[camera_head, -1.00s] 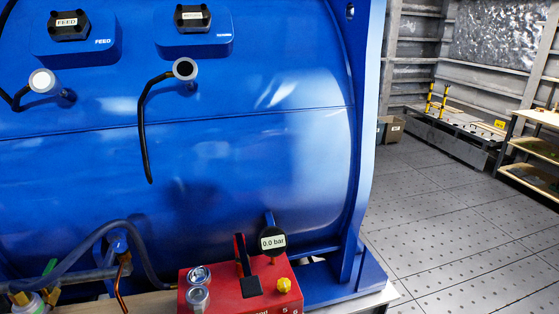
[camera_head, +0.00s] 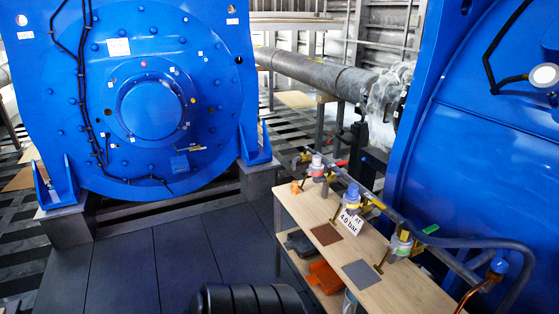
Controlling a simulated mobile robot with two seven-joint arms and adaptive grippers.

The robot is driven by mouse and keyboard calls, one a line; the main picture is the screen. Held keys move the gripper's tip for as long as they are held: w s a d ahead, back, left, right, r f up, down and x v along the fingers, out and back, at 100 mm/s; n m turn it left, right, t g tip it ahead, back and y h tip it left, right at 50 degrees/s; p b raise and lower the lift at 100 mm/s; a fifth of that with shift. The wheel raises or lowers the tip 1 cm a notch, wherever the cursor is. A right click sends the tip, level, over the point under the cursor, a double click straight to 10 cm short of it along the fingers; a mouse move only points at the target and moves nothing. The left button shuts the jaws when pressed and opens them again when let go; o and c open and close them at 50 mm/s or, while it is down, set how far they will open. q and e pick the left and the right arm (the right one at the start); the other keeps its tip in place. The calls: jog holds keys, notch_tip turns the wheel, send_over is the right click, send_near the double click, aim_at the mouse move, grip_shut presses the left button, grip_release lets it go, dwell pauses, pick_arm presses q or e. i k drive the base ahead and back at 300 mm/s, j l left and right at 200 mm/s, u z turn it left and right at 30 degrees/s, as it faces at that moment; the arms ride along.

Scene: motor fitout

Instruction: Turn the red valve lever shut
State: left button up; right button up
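A small red lever-like piece (camera_head: 341,163) shows by the far end of the pipe row on the wooden bench. It is too small to tell its exact angle. The pipe carries several valve fittings, among them a far one with a white and red body (camera_head: 316,167), a middle one with a blue top (camera_head: 352,196) and a near one (camera_head: 399,245). A green lever (camera_head: 430,229) lies along the pipe near the closest fitting. Neither of my grippers is in view.
The wooden bench (camera_head: 322,240) bears a brown and a grey square and a sign reading "4.0 bar" (camera_head: 350,222). Orange items lie on its lower shelf. A big blue machine (camera_head: 150,105) stands left, another right. A black ribbed object (camera_head: 250,298) shows below.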

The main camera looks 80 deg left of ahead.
aim_at(338, 163)
jog(key=j+u, duration=0.1)
jog(key=u, duration=0.35)
jog(key=j+u, duration=0.15)
jog(key=u, duration=0.3)
jog(key=j+u, duration=0.1)
jog(key=u, duration=0.35)
jog(key=i+u, duration=0.1)
jog(key=u, duration=0.35)
jog(key=i+j+u, duration=0.1)
jog(key=i+j, duration=0.15)
